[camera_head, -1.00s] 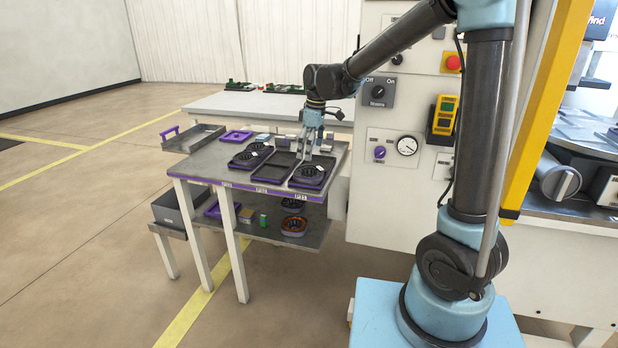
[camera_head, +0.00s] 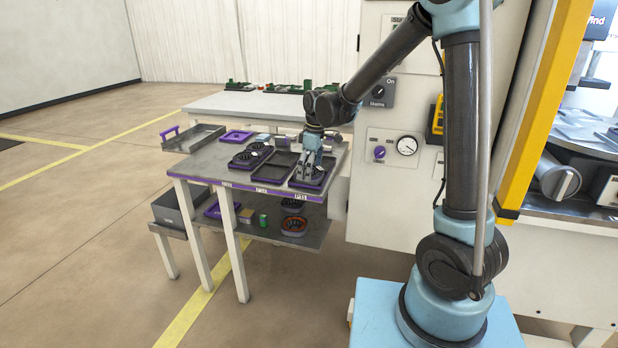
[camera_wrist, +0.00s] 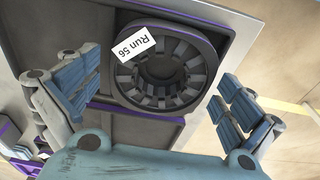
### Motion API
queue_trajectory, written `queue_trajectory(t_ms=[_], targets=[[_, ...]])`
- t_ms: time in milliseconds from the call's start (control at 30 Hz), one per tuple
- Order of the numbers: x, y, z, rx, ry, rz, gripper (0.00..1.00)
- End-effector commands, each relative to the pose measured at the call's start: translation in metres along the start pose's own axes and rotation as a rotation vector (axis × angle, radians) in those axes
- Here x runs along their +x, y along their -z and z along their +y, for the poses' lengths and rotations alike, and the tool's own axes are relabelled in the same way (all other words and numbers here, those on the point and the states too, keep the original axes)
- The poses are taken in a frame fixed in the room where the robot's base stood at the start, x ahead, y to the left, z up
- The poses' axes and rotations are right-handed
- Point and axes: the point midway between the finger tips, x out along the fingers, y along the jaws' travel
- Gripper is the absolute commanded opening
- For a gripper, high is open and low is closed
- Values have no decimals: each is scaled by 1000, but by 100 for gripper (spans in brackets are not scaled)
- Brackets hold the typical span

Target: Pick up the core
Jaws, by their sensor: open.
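A dark ring-shaped core (camera_wrist: 119,84) with inner teeth and a white "Run 56" label sits in a black and purple tray (camera_wrist: 140,112) in the wrist view. In the head view this core (camera_head: 309,184) is at the right end of the upper table, partly hidden by my gripper (camera_head: 310,178). In the wrist view my gripper (camera_wrist: 165,100) is open, with blue-grey fingers to the left and right of the core.
The upper table (camera_head: 205,170) also holds an empty-looking black tray (camera_head: 275,168) in the middle and another dark core (camera_head: 250,156) to the left. A lower shelf (camera_head: 265,232) holds an orange-rimmed ring (camera_head: 294,226). The machine cabinet (camera_head: 400,190) stands close on the right.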

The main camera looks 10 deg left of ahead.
Motion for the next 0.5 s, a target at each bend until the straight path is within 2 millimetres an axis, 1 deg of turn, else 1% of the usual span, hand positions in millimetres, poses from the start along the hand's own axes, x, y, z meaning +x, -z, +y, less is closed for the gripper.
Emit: queue_trajectory(t_ms=[67, 100, 167, 200, 267, 300, 367, 400, 500], targets=[[0, 0, 0, 0, 0, 0, 100], [0, 0, 0, 0, 0, 0, 95], [0, 0, 0, 0, 0, 0, 82], [0, 0, 0, -1, 0, 0, 73], [0, 0, 0, -1, 0, 0, 59], [0, 0, 0, -1, 0, 0, 50], [0, 1, 0, -1, 0, 0, 36], [0, 1, 0, -1, 0, 0, 34], [0, 1, -1, -1, 0, 0, 34]])
